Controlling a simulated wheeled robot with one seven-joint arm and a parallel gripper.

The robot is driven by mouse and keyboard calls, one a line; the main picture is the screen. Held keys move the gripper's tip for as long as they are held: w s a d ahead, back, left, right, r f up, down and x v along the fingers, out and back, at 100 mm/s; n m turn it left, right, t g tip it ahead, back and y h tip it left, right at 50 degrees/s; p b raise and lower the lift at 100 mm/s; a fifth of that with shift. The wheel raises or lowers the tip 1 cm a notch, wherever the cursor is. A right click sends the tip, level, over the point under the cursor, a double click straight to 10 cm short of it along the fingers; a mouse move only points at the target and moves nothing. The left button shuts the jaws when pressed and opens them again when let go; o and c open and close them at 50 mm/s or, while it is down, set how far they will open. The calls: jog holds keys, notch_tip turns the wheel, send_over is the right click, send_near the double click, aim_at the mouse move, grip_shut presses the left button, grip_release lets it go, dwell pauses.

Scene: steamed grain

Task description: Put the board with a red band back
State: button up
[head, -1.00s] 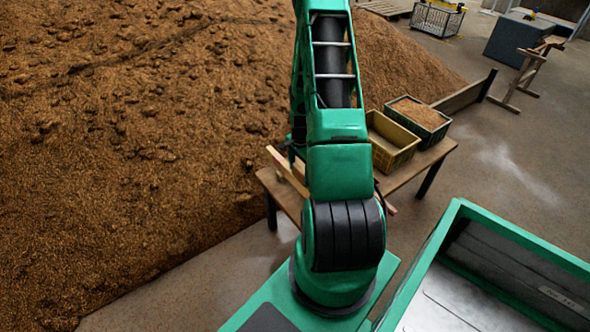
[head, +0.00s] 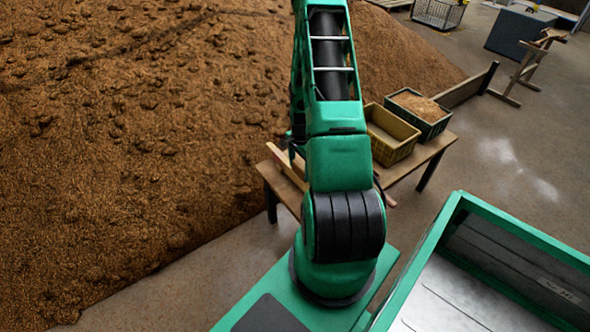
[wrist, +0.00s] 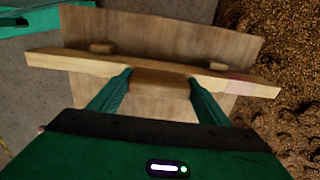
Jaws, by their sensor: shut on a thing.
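The board (wrist: 75,65) is a long pale wooden bar crossing the wrist view, with a faded pinkish-red band (wrist: 238,86) near its right end. My gripper (wrist: 160,77) is shut on the wooden block at the board's middle, one green finger on each side. Behind the board is the wooden table (wrist: 165,35) with two small wooden blocks (wrist: 102,47) on it. I cannot tell whether the board touches the table. In the head view one end of the board (head: 287,166) shows left of my arm, which hides its middle and my gripper.
A yellow crate (head: 392,145) and a dark green crate of grain (head: 420,112) stand on the table's right part. A big grain heap (head: 130,140) fills the left. Open floor (head: 500,170) lies to the right, with a wooden trestle (head: 528,65) farther back.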

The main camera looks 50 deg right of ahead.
jog(key=shift+f, duration=0.3)
dwell(0.5)
jog(key=o, duration=2.2)
jog(key=shift+c, duration=0.2)
notch_tip(320, 180, up, 10)
jog(key=shift+r, duration=0.4)
